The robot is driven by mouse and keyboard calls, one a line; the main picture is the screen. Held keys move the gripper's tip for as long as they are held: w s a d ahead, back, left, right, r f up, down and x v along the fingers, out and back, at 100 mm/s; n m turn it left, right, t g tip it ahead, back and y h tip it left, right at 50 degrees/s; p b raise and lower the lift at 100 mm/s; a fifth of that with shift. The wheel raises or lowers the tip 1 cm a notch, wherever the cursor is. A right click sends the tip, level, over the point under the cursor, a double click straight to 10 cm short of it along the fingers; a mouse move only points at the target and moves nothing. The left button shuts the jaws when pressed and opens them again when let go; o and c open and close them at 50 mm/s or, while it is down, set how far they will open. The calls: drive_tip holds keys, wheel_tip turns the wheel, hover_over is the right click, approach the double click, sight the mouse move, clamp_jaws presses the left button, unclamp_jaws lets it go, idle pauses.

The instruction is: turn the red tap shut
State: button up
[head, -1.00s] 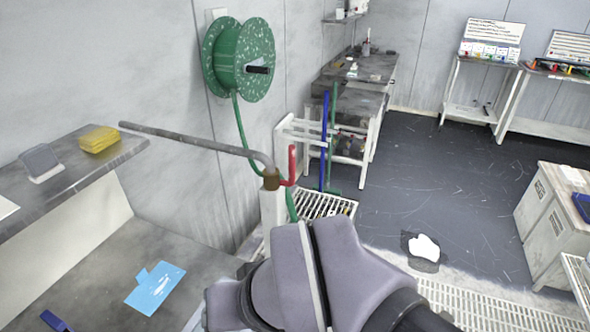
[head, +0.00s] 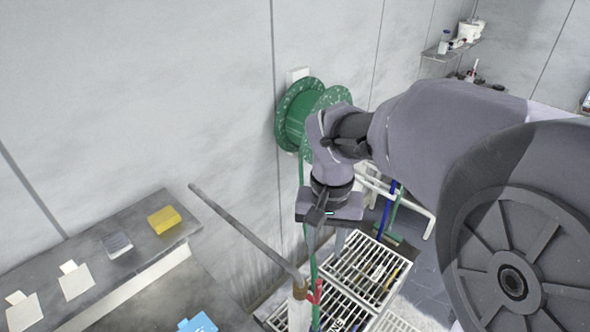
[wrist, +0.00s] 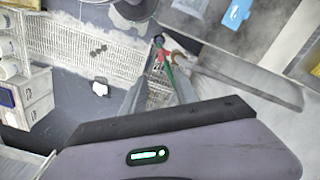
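The red tap handle (head: 317,291) sits on a brass valve (head: 299,284) at the end of a bent grey pipe (head: 240,236). In the head view the handle is at the lower middle, partly seen from above. It also shows in the wrist view (wrist: 164,54), near the tips of my fingers. My gripper (head: 325,246) points down above the tap, apart from it in the head view. Its two fingers (wrist: 160,82) are spread with nothing held between them. Whether the fingers straddle the handle's line exactly is hard to tell.
A green hose reel (head: 297,115) is on the wall behind my arm, its green hose hanging near the tap. A shelf (head: 140,222) with a yellow sponge (head: 164,219) is at left. A white grate (head: 366,266) lies below. A blue card (head: 198,323) lies lower left.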

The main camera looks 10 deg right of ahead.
sight(318, 288)
drive_tip(key=f+b, duration=0.1)
drive_tip(key=f, duration=0.4)
drive_tip(key=f+b, duration=0.1)
drive_tip(key=f, duration=0.4)
drive_tip(key=f+b, duration=0.1)
drive_tip(key=f, duration=0.4)
drive_tip(key=shift+s+a, duration=0.2)
drive_tip(key=shift+a, duration=0.15)
drive_tip(key=shift+w+d+f, duration=0.1)
drive_tip(key=shift+f, duration=0.45)
drive_tip(key=shift+c, duration=0.5)
clamp_jaws()
